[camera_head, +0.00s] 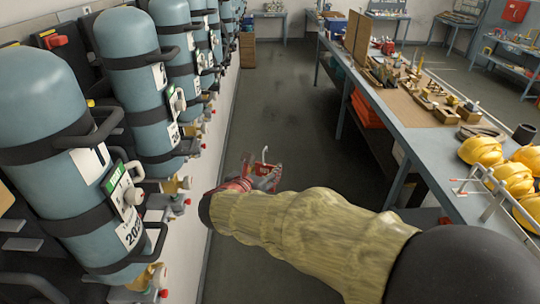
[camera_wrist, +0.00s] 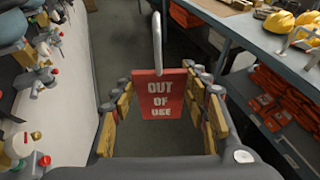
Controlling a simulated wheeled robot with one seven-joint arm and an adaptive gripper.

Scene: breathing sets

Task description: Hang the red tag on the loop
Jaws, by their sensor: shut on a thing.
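The red tag (camera_wrist: 160,88), lettered "OUT OF USE", stands upright between the fingers of my gripper (camera_wrist: 160,104) in the wrist view. A white hook (camera_wrist: 157,42) rises from its top edge. In the head view my gripper (camera_head: 262,180) is over the aisle floor, right of the cylinder row and apart from it. The tag is small there, with its hook (camera_head: 265,153) pointing up. Black loop-shaped bands (camera_head: 150,238) stick out from the blue-grey cylinders (camera_head: 42,155) on the left. I cannot tell which one is the task's loop.
A long workbench (camera_head: 400,130) runs along the right, with wooden parts and yellow helmets (camera_head: 482,151) on top. Orange folded items (camera_wrist: 275,90) lie on its lower shelf. The dark aisle floor (camera_head: 285,105) ahead is clear.

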